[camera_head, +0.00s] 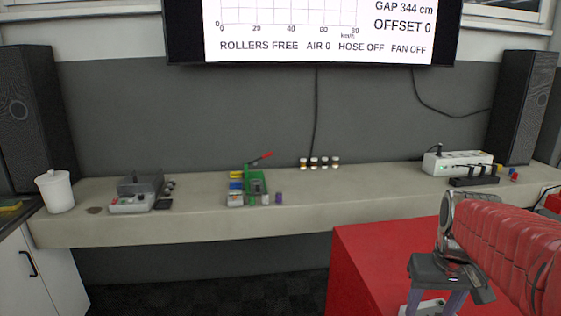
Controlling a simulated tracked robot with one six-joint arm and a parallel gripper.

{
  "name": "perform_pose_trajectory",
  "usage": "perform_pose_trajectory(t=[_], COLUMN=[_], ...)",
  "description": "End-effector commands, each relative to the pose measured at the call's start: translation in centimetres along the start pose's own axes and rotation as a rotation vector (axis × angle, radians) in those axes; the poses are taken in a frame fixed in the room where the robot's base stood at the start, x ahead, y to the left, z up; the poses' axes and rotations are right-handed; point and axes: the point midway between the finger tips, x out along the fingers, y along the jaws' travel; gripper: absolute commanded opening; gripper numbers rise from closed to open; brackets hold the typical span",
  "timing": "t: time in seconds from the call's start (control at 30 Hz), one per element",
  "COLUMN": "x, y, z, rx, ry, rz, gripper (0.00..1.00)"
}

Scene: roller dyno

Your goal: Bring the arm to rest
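My gripper does not show in the camera_head view, and no part of my arm can be made out for sure. Whether it is open or shut cannot be seen. A thick red ribbed hose (511,243) with a metal ring at its end fills the lower right. Its end is over a grey bracket (438,271) with purplish legs.
A red cabinet (372,262) stands in front of the long shelf (330,196). Dark floor (230,291) is clear at centre bottom.

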Motion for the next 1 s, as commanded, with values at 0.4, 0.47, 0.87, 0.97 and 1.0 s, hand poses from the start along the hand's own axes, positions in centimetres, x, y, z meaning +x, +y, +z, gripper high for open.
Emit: perform_pose_trajectory(t=[0.4, 0.47, 0.87, 0.97, 1.0], x=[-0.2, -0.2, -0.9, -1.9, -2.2], y=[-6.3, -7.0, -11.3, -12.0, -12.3], z=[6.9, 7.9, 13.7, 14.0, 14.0], rx=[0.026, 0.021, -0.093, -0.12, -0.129], ry=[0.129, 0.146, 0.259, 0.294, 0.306], rz=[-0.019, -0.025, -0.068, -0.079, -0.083], gripper=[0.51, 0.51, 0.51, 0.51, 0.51])
